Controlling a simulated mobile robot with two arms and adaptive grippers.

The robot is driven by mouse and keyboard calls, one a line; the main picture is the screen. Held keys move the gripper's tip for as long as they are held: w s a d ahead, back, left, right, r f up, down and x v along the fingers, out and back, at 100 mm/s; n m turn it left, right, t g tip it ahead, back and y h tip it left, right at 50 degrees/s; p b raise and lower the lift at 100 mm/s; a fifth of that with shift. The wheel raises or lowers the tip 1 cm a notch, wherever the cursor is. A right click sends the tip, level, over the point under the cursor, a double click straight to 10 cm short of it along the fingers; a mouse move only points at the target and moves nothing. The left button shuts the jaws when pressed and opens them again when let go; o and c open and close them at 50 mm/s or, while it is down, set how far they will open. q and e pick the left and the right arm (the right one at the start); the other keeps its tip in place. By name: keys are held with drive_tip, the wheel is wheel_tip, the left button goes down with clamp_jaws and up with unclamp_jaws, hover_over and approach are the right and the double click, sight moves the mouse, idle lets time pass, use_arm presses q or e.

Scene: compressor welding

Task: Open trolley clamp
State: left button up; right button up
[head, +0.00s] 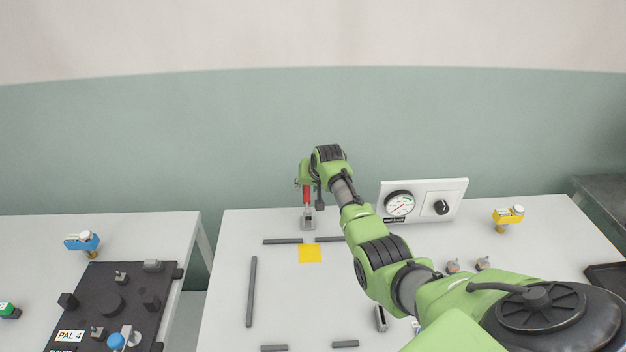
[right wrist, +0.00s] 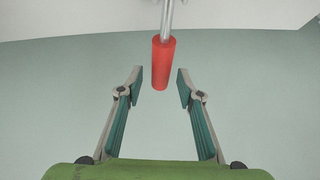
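The trolley clamp has a red handle (head: 306,193) above a grey metal base (head: 308,217), at the back of the middle table in the head view. In the right wrist view the red handle (right wrist: 162,62) hangs from a metal rod, its free end between my fingertips. My right gripper (right wrist: 160,84) is open, with a visible gap between each finger and the handle. In the head view my right wrist is right at the handle and hides part of the clamp. My left gripper is not in view.
A white panel with a gauge (head: 399,204) and a black knob (head: 441,207) stands close to the right of my arm. A yellow square (head: 310,253) and grey bars (head: 251,291) lie on the table. A dark fixture plate (head: 128,284) is on the left table.

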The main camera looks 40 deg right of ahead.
drive_tip(key=v, duration=0.9)
drive_tip(key=shift+s+r, duration=0.2)
drive_tip(key=shift+s, duration=0.05)
idle(0.5)
